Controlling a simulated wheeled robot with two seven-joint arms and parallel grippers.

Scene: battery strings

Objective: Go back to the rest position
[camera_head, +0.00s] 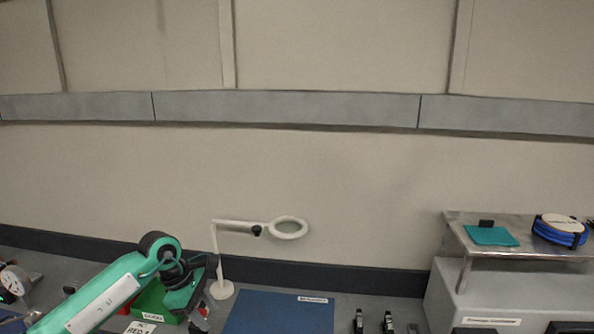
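My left arm, green with black joints, comes in from the lower left. My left gripper (203,310) points down over the right end of a green bin (152,301) and hides part of it. Its fingertips are small and partly lost against the dark background, so I cannot tell whether it is open or shut, or whether it holds anything. My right gripper does not show. A blue mat (262,314) with a white label lies to the right of the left gripper.
A white magnifier lamp (221,289) stands behind the gripper. Small black upright items (358,321) stand right of the mat. A grey cabinet (445,305) and a metal shelf (466,244) with a teal pad (491,236) and a blue cable coil (560,231) are at right.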

